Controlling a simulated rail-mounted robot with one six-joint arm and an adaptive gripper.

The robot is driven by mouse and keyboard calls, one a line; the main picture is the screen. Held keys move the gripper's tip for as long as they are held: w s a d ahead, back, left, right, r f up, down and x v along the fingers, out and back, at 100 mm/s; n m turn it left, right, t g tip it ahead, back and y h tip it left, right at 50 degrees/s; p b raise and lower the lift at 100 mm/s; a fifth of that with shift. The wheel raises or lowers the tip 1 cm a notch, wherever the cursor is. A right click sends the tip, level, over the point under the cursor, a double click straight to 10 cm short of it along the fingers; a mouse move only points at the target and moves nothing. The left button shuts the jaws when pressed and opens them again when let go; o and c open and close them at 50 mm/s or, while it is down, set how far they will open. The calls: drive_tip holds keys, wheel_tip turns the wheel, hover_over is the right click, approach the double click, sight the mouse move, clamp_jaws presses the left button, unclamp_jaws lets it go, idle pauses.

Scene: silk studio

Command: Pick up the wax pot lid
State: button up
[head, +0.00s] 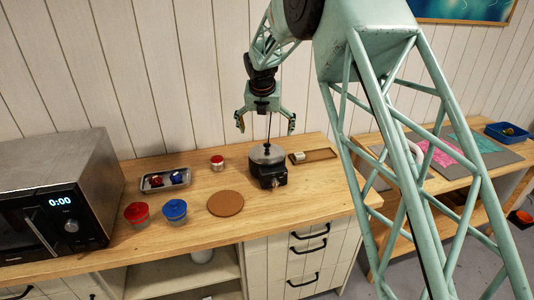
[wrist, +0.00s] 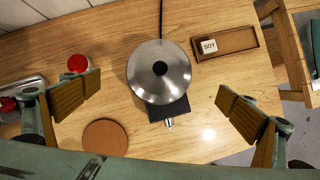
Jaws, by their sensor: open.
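The wax pot lid (head: 267,152) is a round silver metal lid with a black knob. It sits on the black wax pot (head: 268,175) on the wooden counter. In the wrist view the lid (wrist: 159,72) is seen from above, its black knob near the middle. My gripper (head: 266,124) is open and empty above the lid, pointing down. In the wrist view its two padded fingers stand wide apart, one to the left of the lid and one to the right, with the gap between them (wrist: 158,105). Neither finger touches the lid.
A round cork mat (head: 225,203) lies left of the pot. Red and blue containers (head: 175,210), a small red-topped jar (head: 217,163) and a metal tray (head: 165,181) stand further left, beside a microwave (head: 60,200). A wooden tray (wrist: 226,43) holding a white block lies right of the pot.

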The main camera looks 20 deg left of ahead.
sight(267, 145)
drive_tip(key=shift+x, duration=3.05)
drive_tip(key=shift+x, duration=2.65)
drive_tip(key=shift+r, duration=0.1)
drive_tip(key=shift+c, duration=0.2)
